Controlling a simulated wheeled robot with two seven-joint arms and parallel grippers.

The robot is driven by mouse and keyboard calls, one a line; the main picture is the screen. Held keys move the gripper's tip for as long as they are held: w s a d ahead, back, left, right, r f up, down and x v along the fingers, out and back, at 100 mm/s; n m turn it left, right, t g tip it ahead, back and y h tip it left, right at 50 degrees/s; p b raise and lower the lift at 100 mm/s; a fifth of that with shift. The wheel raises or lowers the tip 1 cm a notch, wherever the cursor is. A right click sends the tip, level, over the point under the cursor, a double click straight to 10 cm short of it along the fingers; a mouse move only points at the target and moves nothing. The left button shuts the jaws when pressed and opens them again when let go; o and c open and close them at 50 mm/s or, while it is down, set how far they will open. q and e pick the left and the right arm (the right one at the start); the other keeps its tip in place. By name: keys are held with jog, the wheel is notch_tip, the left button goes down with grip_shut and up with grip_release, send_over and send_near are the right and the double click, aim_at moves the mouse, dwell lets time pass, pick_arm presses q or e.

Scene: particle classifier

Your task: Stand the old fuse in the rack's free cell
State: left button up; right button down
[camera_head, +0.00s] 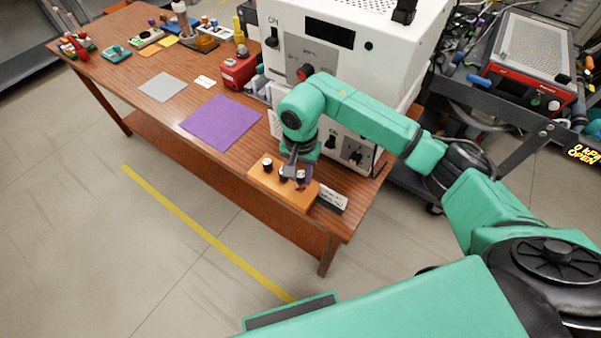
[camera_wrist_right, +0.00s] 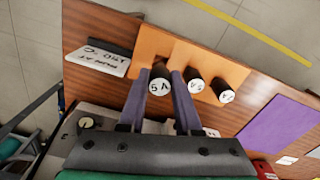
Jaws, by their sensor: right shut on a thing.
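The orange fuse rack (camera_head: 262,178) lies near the front right end of the wooden table. It also shows in the right wrist view (camera_wrist_right: 178,45). My right gripper (camera_head: 294,172) is over the rack's right part. In the right wrist view its fingers (camera_wrist_right: 158,88) are shut on the old fuse (camera_wrist_right: 159,87), a dark cylinder with a white end marked 5A. The held fuse looks upright at the rack; whether its foot is in a cell is hidden. Two similar fuses (camera_wrist_right: 194,84) (camera_wrist_right: 225,93) stand in the rack beside it. My left gripper is out of view.
A large white machine (camera_head: 345,60) is close behind my gripper. A purple mat (camera_head: 220,122), a grey mat (camera_head: 163,87) and a red box (camera_head: 239,69) lie farther left. The tabletop between rack and purple mat is clear.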

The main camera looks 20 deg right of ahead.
aim_at(301, 181)
dwell(0.3)
jog(key=shift+b, duration=0.3)
dwell(0.4)
jog(key=shift+b, duration=0.3)
dwell(0.4)
jog(key=shift+f+b, duration=1.65)
jog(key=shift+b, duration=0.3)
jog(key=c, duration=0.5)
grip_release()
